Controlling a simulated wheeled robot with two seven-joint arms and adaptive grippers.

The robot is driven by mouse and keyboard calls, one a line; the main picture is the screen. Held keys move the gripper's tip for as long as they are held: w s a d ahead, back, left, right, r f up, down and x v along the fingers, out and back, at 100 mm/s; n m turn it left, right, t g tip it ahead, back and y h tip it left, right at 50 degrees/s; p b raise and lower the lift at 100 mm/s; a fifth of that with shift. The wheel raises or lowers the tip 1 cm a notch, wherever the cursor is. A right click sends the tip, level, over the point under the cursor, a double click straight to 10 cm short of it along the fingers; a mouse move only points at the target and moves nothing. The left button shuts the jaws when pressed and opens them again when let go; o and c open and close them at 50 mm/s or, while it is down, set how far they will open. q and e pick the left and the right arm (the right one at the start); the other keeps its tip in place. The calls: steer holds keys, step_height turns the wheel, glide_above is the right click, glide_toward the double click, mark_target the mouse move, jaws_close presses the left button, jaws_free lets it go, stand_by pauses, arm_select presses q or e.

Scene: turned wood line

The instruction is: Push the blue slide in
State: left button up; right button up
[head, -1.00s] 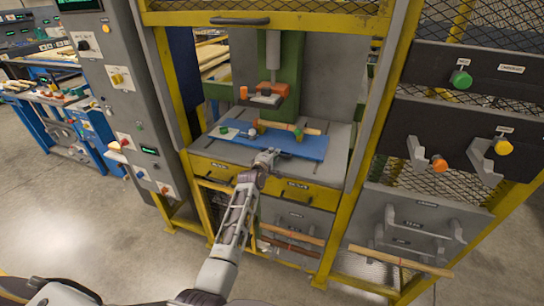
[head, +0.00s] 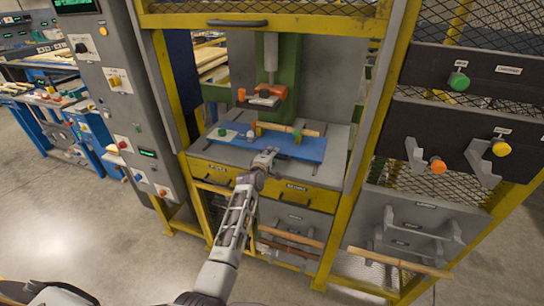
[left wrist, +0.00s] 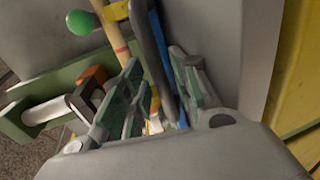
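The blue slide (head: 309,150) is a flat blue plate on the grey bed of the press, under the green press column. A wooden rod (head: 300,130) lies across it in holders. My left gripper (head: 268,153) is at the front edge of the slide, with the arm reaching up from below. In the left wrist view the fingers (left wrist: 158,98) stand apart, and the blue slide (left wrist: 151,45) shows edge-on as a strip running between them. I cannot tell whether they touch it. The rod (left wrist: 113,35) shows there too. My right gripper is not in view.
A yellow frame (head: 357,185) surrounds the press opening on both sides. Yellow drawers (head: 296,194) sit below the bed. The orange and grey press head (head: 268,94) hangs above the slide. A grey control cabinet (head: 118,100) stands left; dark racks with knobs (head: 459,82) stand right.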

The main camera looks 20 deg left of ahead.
arm_select(q)
steer(key=v, duration=0.7)
steer(key=shift+s, duration=0.4)
stand_by(0.3)
steer(key=shift+r, duration=0.1)
stand_by(0.4)
